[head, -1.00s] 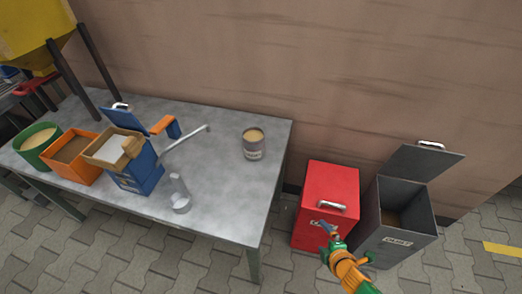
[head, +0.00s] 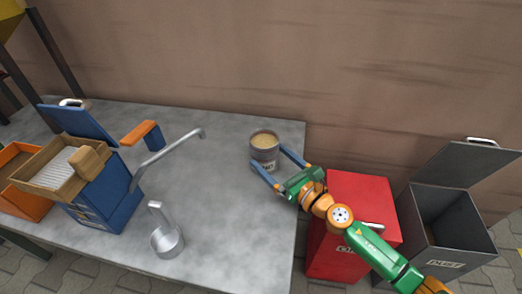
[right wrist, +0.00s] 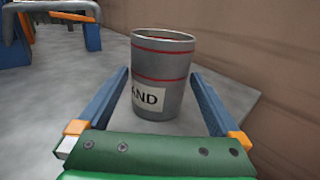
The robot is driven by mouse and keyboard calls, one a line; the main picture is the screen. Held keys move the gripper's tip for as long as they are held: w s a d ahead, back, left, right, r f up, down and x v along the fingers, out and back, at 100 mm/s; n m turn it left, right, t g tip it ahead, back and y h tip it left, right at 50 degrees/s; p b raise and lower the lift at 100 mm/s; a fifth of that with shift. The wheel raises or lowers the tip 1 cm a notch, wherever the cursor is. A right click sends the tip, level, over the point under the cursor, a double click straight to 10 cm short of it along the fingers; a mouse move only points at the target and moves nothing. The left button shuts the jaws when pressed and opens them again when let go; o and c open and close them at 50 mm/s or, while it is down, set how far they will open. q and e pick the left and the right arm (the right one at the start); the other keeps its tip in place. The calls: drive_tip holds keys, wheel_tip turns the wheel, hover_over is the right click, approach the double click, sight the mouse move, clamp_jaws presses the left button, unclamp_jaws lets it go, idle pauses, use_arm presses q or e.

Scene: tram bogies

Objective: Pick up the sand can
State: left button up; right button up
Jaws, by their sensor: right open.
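The sand can (head: 264,142) stands upright near the right end of the grey metal table (head: 222,170), with tan sand visible at its open top. In the right wrist view the can (right wrist: 161,70) is a grey cylinder with red bands and a white label reading "AND", its first letter hidden or turned away. My right gripper (head: 278,166) is open, with its blue fingers on either side of the can's near part. In the wrist view a gap shows between each finger and the can. My left gripper is not in view.
A blue box with a hinged lid (head: 108,195) and a wooden tray (head: 62,168) stand at left. A metal scoop (head: 165,235) lies nearer. A red bin (head: 358,200) and an open grey bin (head: 450,235) stand right of the table. A wall (head: 300,60) is behind.

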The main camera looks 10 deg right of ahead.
sight(257, 143)
drive_tip(key=x, duration=0.3)
drive_tip(key=shift+w+a, duration=0.2)
drive_tip(key=shift+w, duration=0.15)
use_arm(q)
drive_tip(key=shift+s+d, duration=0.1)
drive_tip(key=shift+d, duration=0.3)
use_arm(e)
drive_tip(key=shift+s, duration=0.1)
drive_tip(key=c, duration=1.1)
drive_tip(key=shift+r, duration=0.1)
